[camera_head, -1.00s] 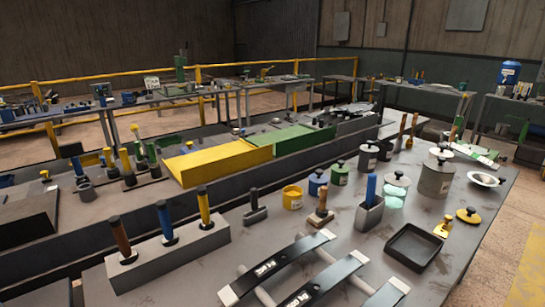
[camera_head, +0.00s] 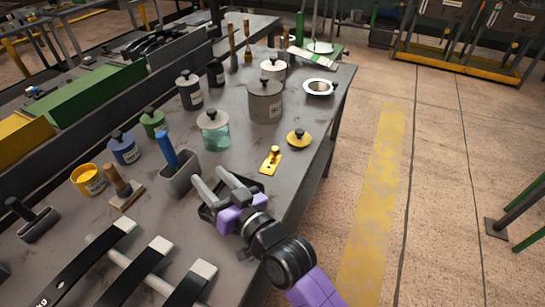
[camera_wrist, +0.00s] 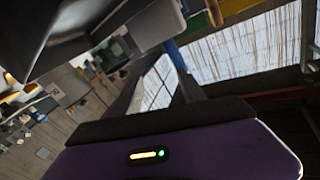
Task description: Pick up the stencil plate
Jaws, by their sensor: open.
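A small brass-yellow plate with a knob on top, which looks like the stencil plate (camera_head: 267,165), lies on the grey bench top near its right edge in the head view. My gripper (camera_head: 209,181) is open and empty, its two grey fingers apart. It hangs over the bench to the left of the plate and nearer the camera, not touching it. The plate cannot be made out in the wrist view, which shows mostly roof windows and a tilted room.
A round yellow lid (camera_head: 298,139) with a black knob lies just beyond the plate. A green glass jar (camera_head: 215,140), a large grey pot (camera_head: 264,103) and a grey holder (camera_head: 181,181) with a blue handle stand near. A black tray (camera_head: 204,213) is partly hidden below my gripper.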

